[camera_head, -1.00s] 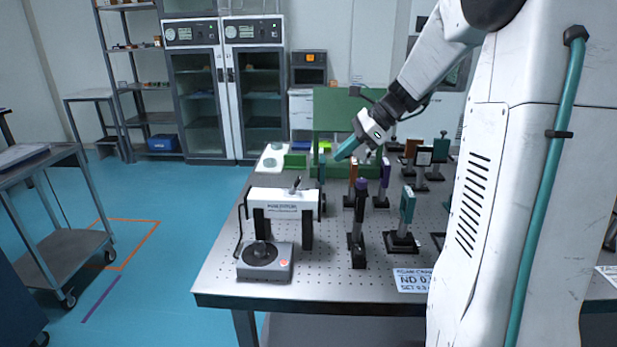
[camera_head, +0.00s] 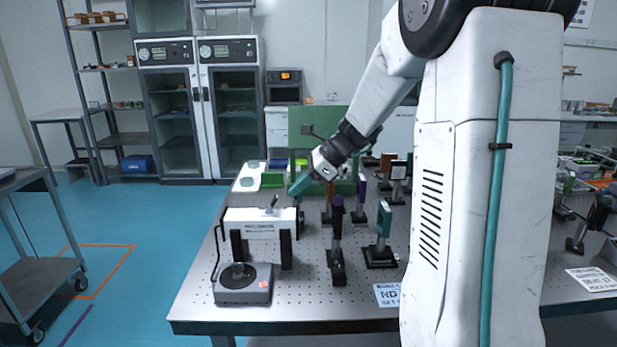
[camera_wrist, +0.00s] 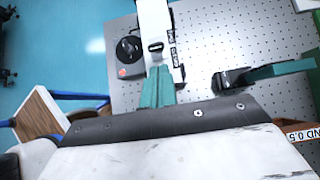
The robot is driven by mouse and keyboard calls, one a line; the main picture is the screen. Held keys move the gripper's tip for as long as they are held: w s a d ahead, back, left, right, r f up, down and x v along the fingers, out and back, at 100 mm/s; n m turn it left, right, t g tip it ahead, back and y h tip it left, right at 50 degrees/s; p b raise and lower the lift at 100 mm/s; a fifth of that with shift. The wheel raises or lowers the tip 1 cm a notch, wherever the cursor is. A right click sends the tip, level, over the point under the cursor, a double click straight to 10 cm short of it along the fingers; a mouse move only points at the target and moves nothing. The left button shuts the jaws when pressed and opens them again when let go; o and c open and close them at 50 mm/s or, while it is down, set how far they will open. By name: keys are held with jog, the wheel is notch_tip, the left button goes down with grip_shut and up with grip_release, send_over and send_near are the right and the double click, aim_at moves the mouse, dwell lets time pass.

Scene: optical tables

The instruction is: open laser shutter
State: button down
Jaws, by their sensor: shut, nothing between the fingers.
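The laser is a white box (camera_head: 248,224) on black posts at the left of the optical table. Its small shutter lever (camera_head: 273,203) stands tilted on top; it also shows in the wrist view as a dark-rimmed piece (camera_wrist: 155,46). My gripper (camera_head: 294,191) has teal fingers, pressed together with nothing between them. In the head view it is just right of the lever and slightly higher. In the wrist view the fingertips (camera_wrist: 159,70) point at the lever, with a small gap in the picture. I cannot tell whether they touch.
A grey box with a round black knob (camera_head: 243,283) sits in front of the laser. Several optic mounts on posts, including a purple-topped one (camera_head: 337,240) and a teal one (camera_head: 382,235), stand to the right. A label card (camera_head: 387,295) lies near the front edge.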

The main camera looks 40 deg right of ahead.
aim_at(274, 201)
jog(key=shift+x, duration=1.6)
